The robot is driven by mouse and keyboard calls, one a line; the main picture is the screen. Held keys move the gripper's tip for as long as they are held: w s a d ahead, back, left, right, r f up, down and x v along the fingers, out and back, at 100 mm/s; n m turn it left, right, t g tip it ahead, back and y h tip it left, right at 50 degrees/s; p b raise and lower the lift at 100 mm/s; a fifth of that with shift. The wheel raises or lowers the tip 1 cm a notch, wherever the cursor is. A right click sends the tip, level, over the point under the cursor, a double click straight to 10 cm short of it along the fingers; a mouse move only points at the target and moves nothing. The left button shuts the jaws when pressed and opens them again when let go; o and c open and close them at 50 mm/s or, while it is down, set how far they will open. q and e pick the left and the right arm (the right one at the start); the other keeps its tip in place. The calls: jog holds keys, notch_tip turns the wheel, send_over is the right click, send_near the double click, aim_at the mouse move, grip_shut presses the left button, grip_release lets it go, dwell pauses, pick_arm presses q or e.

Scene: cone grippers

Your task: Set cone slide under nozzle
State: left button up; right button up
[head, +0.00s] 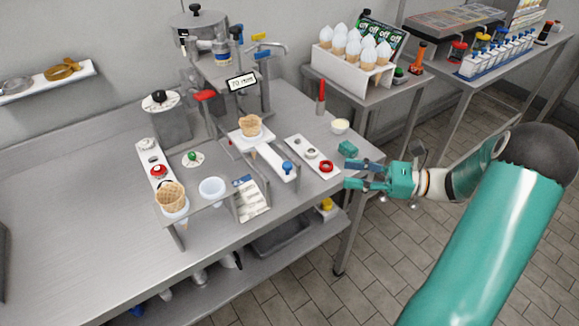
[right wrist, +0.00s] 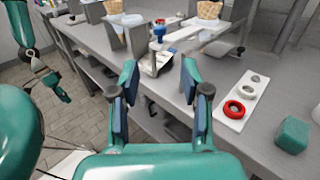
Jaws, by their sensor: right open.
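The cone slide (head: 272,157) is a white bar with a blue knob (head: 287,167) at its near end and a waffle cone (head: 250,126) at its far end. It lies in front of the dispensing machine (head: 222,68); I cannot make out the nozzle. In the right wrist view the slide (right wrist: 190,38), blue knob (right wrist: 159,32) and cone (right wrist: 209,10) show at the top. My right gripper (head: 346,175) is open and empty at the table's right edge, right of the knob and apart from it. My left gripper (right wrist: 55,88) shows small at the left; its opening is unclear.
A white strip with a red ring (head: 326,166) lies between slide and right gripper, with a teal block (head: 347,149) beside it.

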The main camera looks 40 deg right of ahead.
aim_at(287, 164)
jog(key=p+x, duration=0.3)
jog(key=x, duration=1.2)
jog(key=shift+w, duration=0.1)
grip_shut()
